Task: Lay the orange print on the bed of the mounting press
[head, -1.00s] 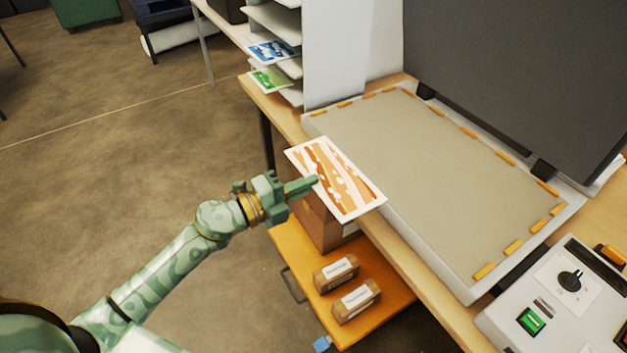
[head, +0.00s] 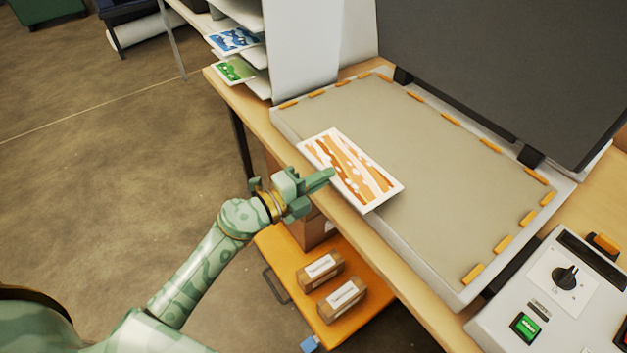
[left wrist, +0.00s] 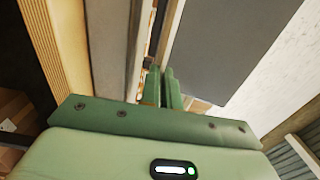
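The orange print (head: 352,170), a white-bordered sheet with orange and pale wavy bands, is held out flat by its near left edge. My left gripper (head: 322,180) is shut on that edge; its fingers also show close together in the left wrist view (left wrist: 165,88). The print overlaps the front left part of the grey-beige bed (head: 440,180) of the mounting press. I cannot tell whether it touches the bed. The dark press lid (head: 500,70) stands open behind the bed. My right gripper is not in view.
Orange tabs (head: 450,118) line the bed's edges. A control box (head: 550,290) with a dial and green switch stands at the right. A paper rack (head: 255,50) holds blue and green prints at the left. An orange cart (head: 345,320) with boxes stands below.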

